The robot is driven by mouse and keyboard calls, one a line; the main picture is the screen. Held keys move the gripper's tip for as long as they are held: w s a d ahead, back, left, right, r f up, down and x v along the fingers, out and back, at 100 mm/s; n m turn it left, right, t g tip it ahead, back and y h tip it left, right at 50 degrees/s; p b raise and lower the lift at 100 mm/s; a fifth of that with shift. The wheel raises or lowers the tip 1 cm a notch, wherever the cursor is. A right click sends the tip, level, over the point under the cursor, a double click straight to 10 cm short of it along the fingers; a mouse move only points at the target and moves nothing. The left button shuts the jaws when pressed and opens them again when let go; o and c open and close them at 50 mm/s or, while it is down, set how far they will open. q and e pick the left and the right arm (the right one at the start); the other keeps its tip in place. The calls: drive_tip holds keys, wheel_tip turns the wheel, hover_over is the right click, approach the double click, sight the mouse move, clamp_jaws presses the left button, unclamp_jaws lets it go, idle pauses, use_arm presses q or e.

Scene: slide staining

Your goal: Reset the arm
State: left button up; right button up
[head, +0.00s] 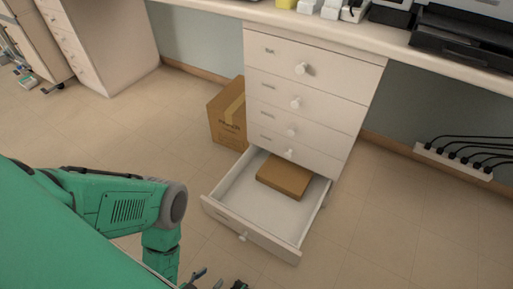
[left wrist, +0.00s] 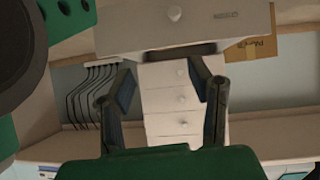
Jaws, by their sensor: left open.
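My left gripper (head: 216,284) shows only in part at the bottom edge of the head view, in front of the pulled-out bottom drawer (head: 270,238). In the left wrist view my left gripper (left wrist: 160,70) is open, its two dark fingers apart with nothing between them. That view looks upside down, with the open drawer's front (left wrist: 205,28) beyond the fingertips. I cannot tell whether a finger touches it; the drawer knob is clear of the fingers. My right gripper is in neither view.
The white drawer cabinet (head: 315,85) stands under a counter (head: 225,8). A flat brown box (head: 284,176) lies in the open drawer. A cardboard box (head: 228,120) stands left of the cabinet. A power strip with cables (head: 452,161) is at right. Floor at right is clear.

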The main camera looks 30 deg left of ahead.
use_arm(q)
drive_tip(key=w+d+r+g, duration=0.2)
drive_tip(key=w+r+g, duration=0.3)
drive_tip(key=w+r, duration=0.1)
drive_tip(key=s+a+r+g+p, duration=0.1)
drive_tip(key=a+r+g, duration=0.1)
drive_tip(key=r, duration=0.7)
drive_tip(key=s+a+r+g+y+p, duration=0.1)
drive_tip(key=s+a+r+g, duration=0.1)
drive_tip(key=r, duration=0.8)
drive_tip(key=shift+s+a+r+g, duration=0.15)
drive_tip(key=shift+a+g, duration=0.35)
drive_tip(key=shift+g, duration=0.4)
